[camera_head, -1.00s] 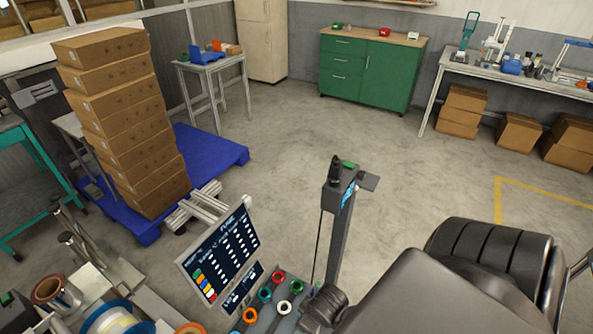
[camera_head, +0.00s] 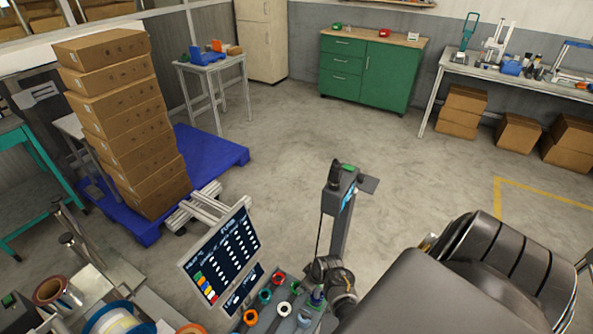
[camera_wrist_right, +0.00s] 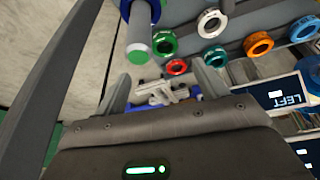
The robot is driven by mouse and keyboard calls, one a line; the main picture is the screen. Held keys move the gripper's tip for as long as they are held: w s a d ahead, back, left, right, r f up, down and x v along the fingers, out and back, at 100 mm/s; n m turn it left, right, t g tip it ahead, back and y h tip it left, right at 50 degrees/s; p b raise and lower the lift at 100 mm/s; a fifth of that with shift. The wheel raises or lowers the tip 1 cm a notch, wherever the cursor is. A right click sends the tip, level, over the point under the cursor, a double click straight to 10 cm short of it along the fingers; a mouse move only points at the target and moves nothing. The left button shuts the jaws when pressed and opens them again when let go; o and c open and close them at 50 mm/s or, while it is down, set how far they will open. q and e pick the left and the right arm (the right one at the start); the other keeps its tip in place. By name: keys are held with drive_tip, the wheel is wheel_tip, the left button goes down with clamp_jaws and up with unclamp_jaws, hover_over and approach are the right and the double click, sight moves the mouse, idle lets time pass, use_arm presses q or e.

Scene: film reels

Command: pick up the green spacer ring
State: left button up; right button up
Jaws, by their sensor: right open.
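A green ring (camera_wrist_right: 165,43) lies on the grey rack in the right wrist view, between a white ring (camera_wrist_right: 210,22) and a red ring (camera_wrist_right: 177,67). A grey post (camera_wrist_right: 138,30) stands beside it, with a green end and blue further along. My right gripper (camera_wrist_right: 162,88) is open, and nothing shows between its fingers. The green ring lies beyond the fingertips, apart from them. In the head view my right arm's dark wrist (camera_head: 332,272) is over the far right part of the rack and covers some of it. My left gripper is not in view.
A teal ring (camera_wrist_right: 215,56), an orange ring (camera_wrist_right: 258,44) and a blue ring (camera_wrist_right: 304,28) lie nearby on the rack. A tilted screen (camera_head: 222,255) stands left of the rack. Stacked boxes (camera_head: 125,120) stand on a blue pallet (camera_head: 215,150).

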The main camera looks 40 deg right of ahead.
drive_tip(key=b, duration=0.7)
approach(297, 285)
drive_tip(key=shift+s+a+f, duration=0.1)
drive_tip(key=shift+a+f, duration=0.5)
drive_tip(key=shift+f, duration=0.35)
drive_tip(key=b+x, duration=0.2)
drive_tip(key=b, duration=0.1)
drive_tip(key=b+x, duration=0.3)
drive_tip(key=shift+w, duration=0.35)
drive_tip(key=c, duration=1.1)
drive_tip(key=shift+r, duration=0.25)
